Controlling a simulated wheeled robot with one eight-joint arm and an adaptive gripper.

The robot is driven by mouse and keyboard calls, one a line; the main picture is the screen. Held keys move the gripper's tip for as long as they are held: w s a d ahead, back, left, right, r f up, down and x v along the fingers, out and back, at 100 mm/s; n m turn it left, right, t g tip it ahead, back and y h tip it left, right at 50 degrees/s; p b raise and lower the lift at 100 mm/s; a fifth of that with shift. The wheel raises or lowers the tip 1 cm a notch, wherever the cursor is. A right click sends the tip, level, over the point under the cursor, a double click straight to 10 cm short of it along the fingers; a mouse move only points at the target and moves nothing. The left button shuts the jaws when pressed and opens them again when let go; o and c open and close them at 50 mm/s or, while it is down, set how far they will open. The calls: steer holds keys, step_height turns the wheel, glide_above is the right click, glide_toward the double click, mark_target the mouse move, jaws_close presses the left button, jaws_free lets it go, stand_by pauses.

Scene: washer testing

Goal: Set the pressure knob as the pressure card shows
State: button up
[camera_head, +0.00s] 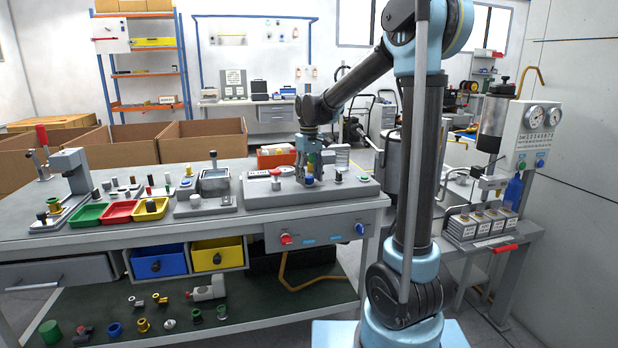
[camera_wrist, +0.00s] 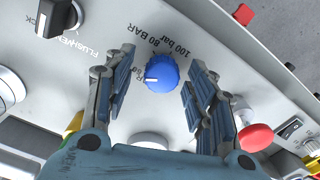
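A round blue knob (camera_wrist: 162,77) sits on a light grey panel (camera_wrist: 108,18) in the wrist view. Its white pointer mark faces left, toward a label partly hidden by a finger. Labels "80 BAR" and "100 bar" are printed around its upper edge. My gripper (camera_wrist: 160,70) is open, with one finger on each side of the knob and a visible gap to both. In the head view my gripper (camera_head: 310,176) points down over the grey console (camera_head: 345,191) on the bench, where it hides the knob. I cannot identify or read a pressure card.
A dark knob (camera_wrist: 58,17) and a red button (camera_wrist: 255,137) stand near the gripper. Red (camera_head: 286,239) and blue (camera_head: 360,228) knobs are on the bench's front panel. Green (camera_head: 88,214), red (camera_head: 120,211) and yellow (camera_head: 151,208) trays lie left on the bench.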

mark_target(309, 176)
steer(key=shift+r, duration=0.1)
step_height(309, 176, up, 12)
stand_by(0.7)
steer(key=s+d+f+m+t, duration=0.1)
steer(key=s+d+f+m, duration=0.1)
steer(key=s+d+f, duration=0.35)
steer(key=s+d+f+m, duration=0.1)
steer(key=s+d+f, duration=0.2)
steer(key=s+d, duration=0.55)
steer(key=s+d+f+m+t, duration=0.15)
steer(key=s+d+f, duration=0.25)
steer(key=s, duration=0.6)
steer(key=s+d+f+m, duration=0.2)
steer(key=s+d+f, duration=0.1)
steer(key=s+f, duration=0.5)
step_height(309, 176, down, 3)
steer(key=shift+s+d+f, duration=0.1)
steer(key=shift+s+d, duration=0.1)
steer(key=shift+d, duration=0.15)
steer(key=shift+w+f, duration=0.15)
steer(key=shift+w, duration=0.35)
